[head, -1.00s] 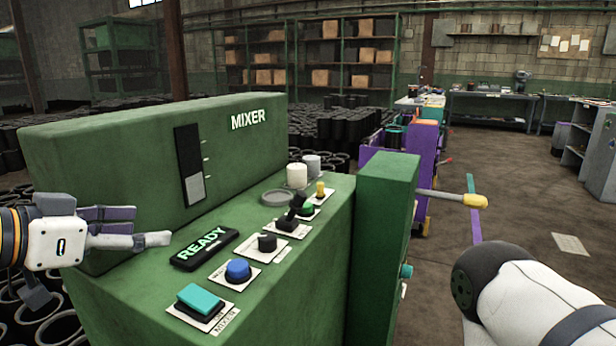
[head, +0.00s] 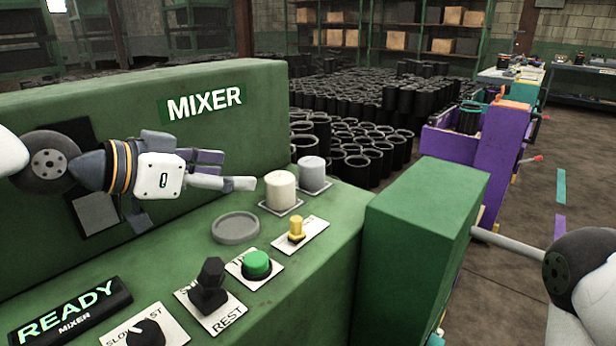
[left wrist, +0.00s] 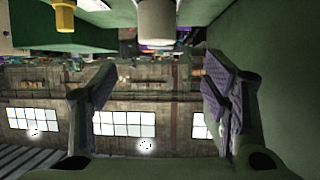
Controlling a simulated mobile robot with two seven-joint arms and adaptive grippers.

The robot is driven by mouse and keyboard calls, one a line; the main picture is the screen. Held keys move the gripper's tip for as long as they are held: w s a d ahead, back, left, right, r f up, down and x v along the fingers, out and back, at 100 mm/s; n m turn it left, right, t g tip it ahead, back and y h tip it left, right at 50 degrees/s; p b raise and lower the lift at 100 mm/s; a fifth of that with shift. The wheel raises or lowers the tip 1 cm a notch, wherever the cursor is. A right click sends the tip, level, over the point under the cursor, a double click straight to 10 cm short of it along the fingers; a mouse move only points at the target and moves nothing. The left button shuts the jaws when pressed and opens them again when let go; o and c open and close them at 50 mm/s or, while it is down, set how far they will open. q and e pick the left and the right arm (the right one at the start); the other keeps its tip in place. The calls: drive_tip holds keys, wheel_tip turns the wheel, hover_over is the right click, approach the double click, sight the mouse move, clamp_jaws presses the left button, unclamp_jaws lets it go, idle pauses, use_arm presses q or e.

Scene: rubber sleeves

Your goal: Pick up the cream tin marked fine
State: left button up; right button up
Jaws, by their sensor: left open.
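The cream tin (head: 280,190) stands upright on a small plate on the mixer's green top, beside a grey tin (head: 312,172). I cannot read any marking on it. My left gripper (head: 240,171) is open and empty, just left of the cream tin, with its fingers pointing towards it and apart from it. In the left wrist view a pale tin (left wrist: 157,22), which looks like the cream one, is at the top, between the lines of the two open fingers (left wrist: 155,85). My right gripper is out of view; only part of that arm shows at the right edge.
A round grey dish (head: 235,228), a yellow switch (head: 296,230), a green button (head: 257,264) and a black lever (head: 211,285) sit close in front of the tins. The mixer's upright back (head: 240,120) rises behind my left arm. A green box (head: 425,200) stands to the right.

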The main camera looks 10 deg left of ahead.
sight(273, 180)
use_arm(q)
drive_tip(key=x, duration=0.2)
drive_tip(key=b+x, duration=0.1)
drive_tip(key=x, duration=0.1)
drive_tip(key=shift+f, duration=0.45)
drive_tip(key=b+x, duration=0.1)
drive_tip(key=x, duration=0.6)
drive_tip(key=shift+d+f+b, duration=0.15)
drive_tip(key=shift+d+b, duration=0.15)
drive_tip(key=shift+c, duration=0.9)
drive_tip(key=c, duration=1.2)
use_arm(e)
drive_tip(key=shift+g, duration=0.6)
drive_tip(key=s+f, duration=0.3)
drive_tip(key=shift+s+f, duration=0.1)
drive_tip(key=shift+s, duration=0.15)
